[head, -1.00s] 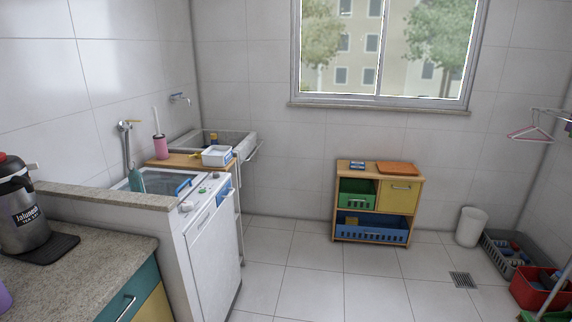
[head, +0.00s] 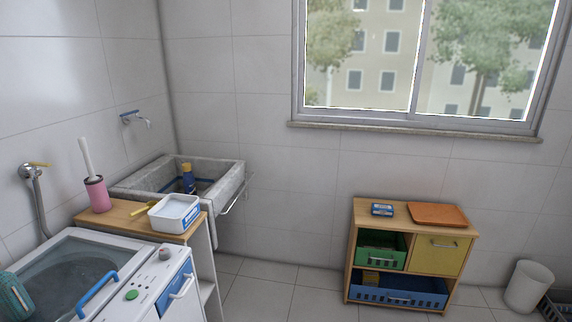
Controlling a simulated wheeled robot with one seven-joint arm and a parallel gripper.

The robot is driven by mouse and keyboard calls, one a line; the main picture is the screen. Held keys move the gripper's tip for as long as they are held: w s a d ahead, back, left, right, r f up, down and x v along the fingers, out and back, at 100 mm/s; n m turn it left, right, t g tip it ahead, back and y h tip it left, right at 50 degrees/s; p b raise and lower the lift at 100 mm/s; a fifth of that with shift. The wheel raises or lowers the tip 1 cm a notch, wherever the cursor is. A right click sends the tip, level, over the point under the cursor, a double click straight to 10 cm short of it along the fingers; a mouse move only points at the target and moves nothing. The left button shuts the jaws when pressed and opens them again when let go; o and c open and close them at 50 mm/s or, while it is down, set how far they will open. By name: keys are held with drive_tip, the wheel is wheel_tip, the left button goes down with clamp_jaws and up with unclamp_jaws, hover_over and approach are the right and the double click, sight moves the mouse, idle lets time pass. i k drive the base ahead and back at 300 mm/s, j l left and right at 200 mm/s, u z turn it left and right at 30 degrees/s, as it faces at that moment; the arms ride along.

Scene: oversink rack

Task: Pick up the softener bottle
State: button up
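A blue bottle with a yellow cap (head: 188,184) stands in the grey sink (head: 228,187) at the back left; it may be the softener bottle, but I cannot read its label. The front rim of the sink hides its lower part. A teal object (head: 14,297) sits on the washing machine, partly cut off by the left edge. My gripper is not in view.
A washing machine (head: 150,265) and a wooden shelf (head: 125,222) stand in front of the sink. The shelf bears a pink brush holder (head: 97,195), a yellow scoop (head: 143,209) and a white tub (head: 175,213). A low cabinet (head: 358,235) stands at the right. Floor shows between.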

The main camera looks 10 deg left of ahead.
sight(188, 181)
drive_tip(key=i+u, duration=0.15)
drive_tip(key=i, duration=0.4)
drive_tip(key=i+l+u, duration=0.15)
drive_tip(key=i, duration=0.4)
drive_tip(key=i+l+u, duration=0.1)
drive_tip(key=i, duration=0.4)
drive_tip(key=l, duration=0.1)
